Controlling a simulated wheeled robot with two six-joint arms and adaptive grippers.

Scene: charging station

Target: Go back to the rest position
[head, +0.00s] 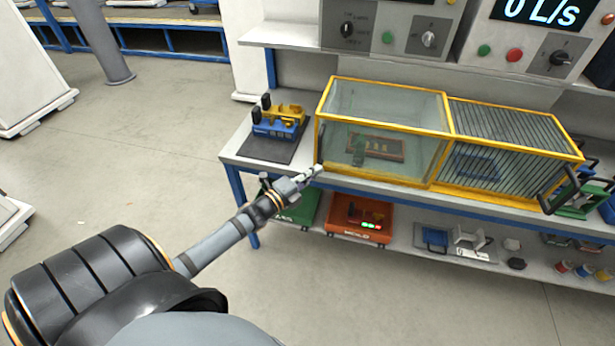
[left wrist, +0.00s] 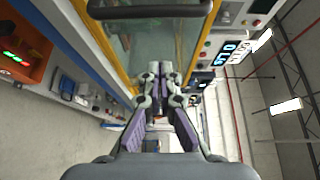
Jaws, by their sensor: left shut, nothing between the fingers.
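My left gripper (head: 315,172) reaches in from the left and is shut and empty. Its tips are in front of the left end of the yellow-framed glass case (head: 447,147), near its lower front corner; I cannot tell whether they touch it. In the left wrist view the closed fingers (left wrist: 158,75) point towards the case's glass front (left wrist: 152,45), with a dark handle bar (left wrist: 150,9) across the top of the picture. Inside the case, a brown board shows through the glass. My right gripper is not in view.
A blue and yellow device (head: 278,122) sits on a dark mat at the bench's left end. A dark handle (head: 560,190) sticks out at the case's right end. The lower shelf holds a green box and an orange box (head: 358,218).

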